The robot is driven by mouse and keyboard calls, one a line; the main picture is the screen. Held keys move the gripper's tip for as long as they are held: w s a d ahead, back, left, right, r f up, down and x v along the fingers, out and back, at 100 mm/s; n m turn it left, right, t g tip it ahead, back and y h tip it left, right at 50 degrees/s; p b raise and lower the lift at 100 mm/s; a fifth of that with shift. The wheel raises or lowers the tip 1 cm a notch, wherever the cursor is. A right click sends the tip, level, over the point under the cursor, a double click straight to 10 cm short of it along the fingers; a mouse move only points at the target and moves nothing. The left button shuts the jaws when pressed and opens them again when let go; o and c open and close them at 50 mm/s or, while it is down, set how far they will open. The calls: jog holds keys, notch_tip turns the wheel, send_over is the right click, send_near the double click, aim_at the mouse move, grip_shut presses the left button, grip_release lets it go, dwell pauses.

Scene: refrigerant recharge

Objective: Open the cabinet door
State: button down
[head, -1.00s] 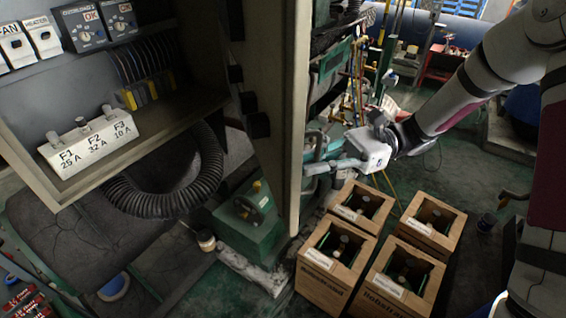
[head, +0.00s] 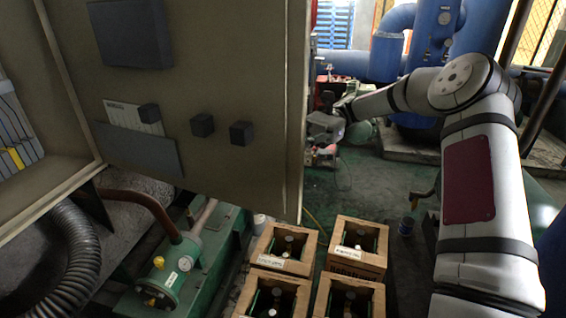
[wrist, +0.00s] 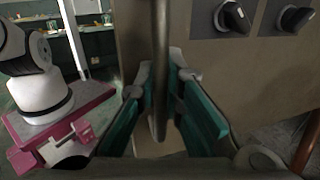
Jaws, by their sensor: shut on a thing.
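The cabinet door (head: 240,75) stands open in the head view, its beige inner face turned toward me. In the wrist view, the door's outer face (wrist: 235,75) carries dark knobs, and its long grey bar handle (wrist: 160,65) runs between the teal fingers of my gripper (wrist: 165,105). My gripper is shut on the handle. The open cabinet interior (head: 40,185) is at the far left.
A green machine (head: 185,262) and a black corrugated hose (head: 75,250) lie under the cabinet. Blue pipes and tanks (head: 395,50) stand behind.

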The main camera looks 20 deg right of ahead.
jog(key=shift+w+d+b, duration=0.3)
jog(key=shift+w+d, duration=0.6)
jog(key=shift+w, duration=0.1)
jog(key=c, duration=2)
grip_release()
jog(key=shift+d, duration=0.1)
jog(key=shift+o, duration=0.2)
